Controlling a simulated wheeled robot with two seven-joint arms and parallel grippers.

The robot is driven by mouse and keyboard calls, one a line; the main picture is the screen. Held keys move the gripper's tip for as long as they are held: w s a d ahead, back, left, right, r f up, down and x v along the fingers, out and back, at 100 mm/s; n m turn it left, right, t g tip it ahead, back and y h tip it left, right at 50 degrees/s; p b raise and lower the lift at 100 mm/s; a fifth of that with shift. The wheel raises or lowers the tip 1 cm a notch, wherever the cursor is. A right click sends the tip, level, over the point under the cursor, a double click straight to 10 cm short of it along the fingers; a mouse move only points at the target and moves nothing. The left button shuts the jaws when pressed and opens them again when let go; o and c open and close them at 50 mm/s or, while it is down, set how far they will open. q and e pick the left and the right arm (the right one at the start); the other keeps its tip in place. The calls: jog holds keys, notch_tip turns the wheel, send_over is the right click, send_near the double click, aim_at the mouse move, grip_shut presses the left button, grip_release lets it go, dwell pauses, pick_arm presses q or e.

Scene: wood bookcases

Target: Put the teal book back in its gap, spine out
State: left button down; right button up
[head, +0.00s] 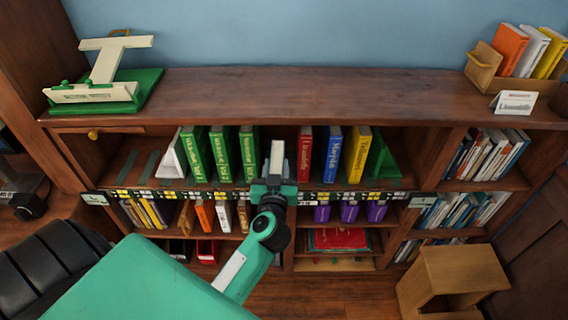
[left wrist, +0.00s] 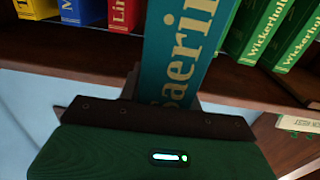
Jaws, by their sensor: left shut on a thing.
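The teal book (left wrist: 180,50) shows its lettered spine in the left wrist view. In the head view mostly its pale upper edge (head: 277,157) shows. My left gripper (head: 273,188) is shut on it at the spine side, in front of the bookcase. The book stands upright in line with the gap between a green book (head: 249,152) on the left and a red book (head: 305,153) on the right. The spine faces my gripper. How far the book reaches into the gap is hard to tell. My right gripper is not in view.
Blue (head: 333,154) and yellow (head: 359,153) books and a green bookend (head: 382,160) stand right of the red book. A white bookend (head: 172,158) is left of the green books. Label strips line the shelf edge (head: 160,196). A wooden stool (head: 452,272) stands at lower right.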

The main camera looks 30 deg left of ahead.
pick_arm(q)
jog(key=shift+w+a+r, duration=0.1)
jog(key=shift+w+a, duration=0.35)
jog(key=f+x, duration=0.1)
jog(key=x, duration=1.6)
jog(key=shift+w+a+f+p, duration=0.15)
jog(key=shift+a+f+p, duration=0.15)
jog(key=shift+a+f, duration=0.1)
jog(key=c, duration=1.4)
grip_release()
jog(key=shift+f, duration=0.25)
jog(key=o, duration=0.4)
jog(key=shift+o, duration=0.2)
jog(key=shift+r, duration=0.1)
jog(key=shift+r, duration=0.1)
